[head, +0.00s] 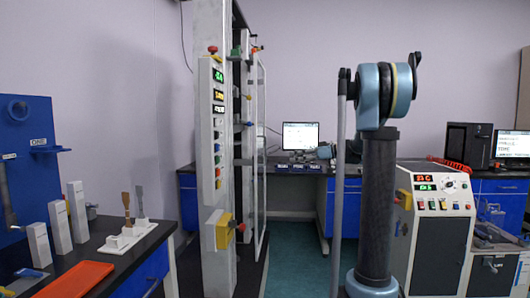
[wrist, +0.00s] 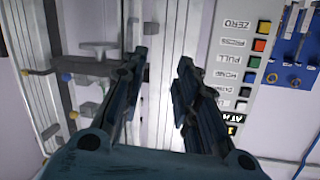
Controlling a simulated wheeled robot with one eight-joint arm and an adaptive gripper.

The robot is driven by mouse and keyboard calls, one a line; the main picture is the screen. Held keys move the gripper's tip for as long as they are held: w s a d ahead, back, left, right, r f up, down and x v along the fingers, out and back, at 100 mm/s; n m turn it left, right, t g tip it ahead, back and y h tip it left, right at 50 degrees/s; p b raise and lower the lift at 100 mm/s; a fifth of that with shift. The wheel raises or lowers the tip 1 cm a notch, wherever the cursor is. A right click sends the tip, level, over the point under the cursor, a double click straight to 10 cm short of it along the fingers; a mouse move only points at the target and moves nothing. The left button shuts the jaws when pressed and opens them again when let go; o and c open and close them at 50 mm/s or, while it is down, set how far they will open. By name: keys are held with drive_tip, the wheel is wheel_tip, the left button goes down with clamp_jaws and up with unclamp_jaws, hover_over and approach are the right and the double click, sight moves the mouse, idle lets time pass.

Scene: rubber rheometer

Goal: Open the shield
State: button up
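The shield (head: 262,150) shows in the head view as a thin, seemingly clear panel with a pale frame. It stands upright on the right side of the tall testing machine (head: 222,130), seen nearly edge-on. My gripper (wrist: 164,62) is open in the wrist view, its two dark fingers apart with nothing held between them. Pale vertical bars of the machine (wrist: 172,30) show behind the gap; I cannot tell which belongs to the shield, or how far off they are. In the head view my arm stands right of the machine, and I cannot make out the gripper clearly.
The machine's button panel (wrist: 240,60) appears upside down at the wrist view's right. A black bench (head: 125,245) with an orange tray (head: 75,280) stands at left. A grey control cabinet (head: 440,235) is at right. Green floor (head: 295,250) is open between machine and arm.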

drive_tip(key=w+d+r+n+y, duration=0.2)
drive_tip(key=w, duration=0.4)
drive_tip(key=x, duration=1.7)
drive_tip(key=shift+w+r, duration=0.1)
drive_tip(key=shift+r, duration=0.1)
clamp_jaws()
drive_tip(key=shift+a, duration=0.15)
